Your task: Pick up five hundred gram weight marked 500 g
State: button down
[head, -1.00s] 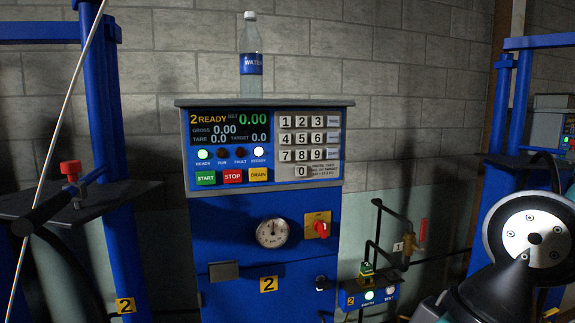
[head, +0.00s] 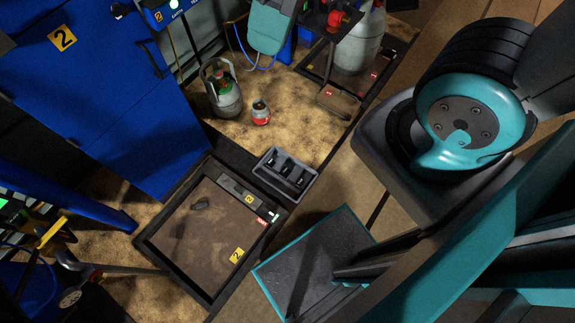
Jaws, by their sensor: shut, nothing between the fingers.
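I cannot read a 500 g mark on anything in the head view. A small grey tray (head: 267,178) beside the scale platform's far right corner holds a few small dark pieces, which may be weights. A small dark object (head: 200,204) lies on the scale's brown platform (head: 205,245); I cannot tell what it is. My arm's links fill the right side of the view. I cannot make out my gripper's fingers anywhere.
The scale platform has a raised dark frame and yellow 2 labels. A grey gas cylinder (head: 226,98) and a small red-and-grey canister (head: 261,113) stand on the floor behind it. A blue cabinet (head: 95,95) rises at the upper left. A larger cylinder (head: 362,45) stands at the top right.

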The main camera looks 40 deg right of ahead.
aim_at(271, 164)
jog(key=z, duration=0.45)
jog(key=k, duration=1)
jog(key=u, duration=0.25)
jog(key=i, duration=0.85)
jog(key=z, duration=0.15)
jog(key=k, duration=0.55)
jog(key=z, duration=0.5)
jog(key=i, duration=1.1)
jog(key=u, duration=0.75)
